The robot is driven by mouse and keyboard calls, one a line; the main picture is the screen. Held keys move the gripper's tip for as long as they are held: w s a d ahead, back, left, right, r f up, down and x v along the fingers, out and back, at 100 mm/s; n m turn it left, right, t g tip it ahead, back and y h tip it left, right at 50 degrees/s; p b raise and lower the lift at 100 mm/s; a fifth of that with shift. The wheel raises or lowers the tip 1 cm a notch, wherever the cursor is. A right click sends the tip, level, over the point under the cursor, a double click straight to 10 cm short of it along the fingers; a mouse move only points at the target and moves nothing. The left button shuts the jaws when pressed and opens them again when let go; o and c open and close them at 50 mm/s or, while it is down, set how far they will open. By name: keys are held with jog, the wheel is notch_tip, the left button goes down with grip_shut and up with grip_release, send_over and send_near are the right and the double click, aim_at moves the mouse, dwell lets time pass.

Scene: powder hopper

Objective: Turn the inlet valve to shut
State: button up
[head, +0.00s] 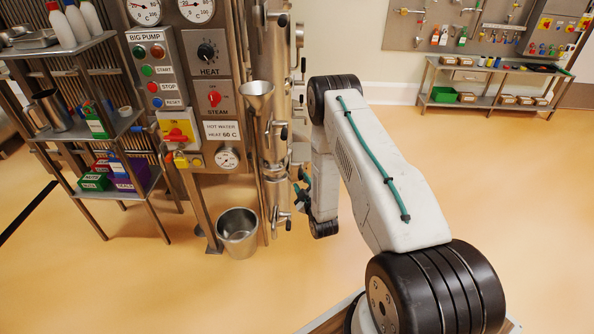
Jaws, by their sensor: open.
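No valve marked as inlet can be read in the head view. A tall steel column (272,150) carries several small handles, such as a lower handle (283,220) and a middle handle (281,130); I cannot tell which, if any, is the inlet valve. A steel funnel (257,92) stands on a thin pipe just left of the column. My arm reaches to the column's right side and bends down there, its lower end close to the column. Dark and green parts show beside it, but my gripper's fingers cannot be made out, nor whether they touch anything.
A control panel (160,75) with buttons, a red steam knob (214,99) and a red-yellow switch (178,133) stands left of the column. A steel bucket (238,232) is on the floor. A shelf rack (85,135) stands left.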

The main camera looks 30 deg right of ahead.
aim_at(299, 172)
jog(key=x, duration=0.2)
jog(key=d+x, duration=0.1)
jog(key=x, duration=0.2)
jog(key=shift+x, duration=0.85)
grip_shut()
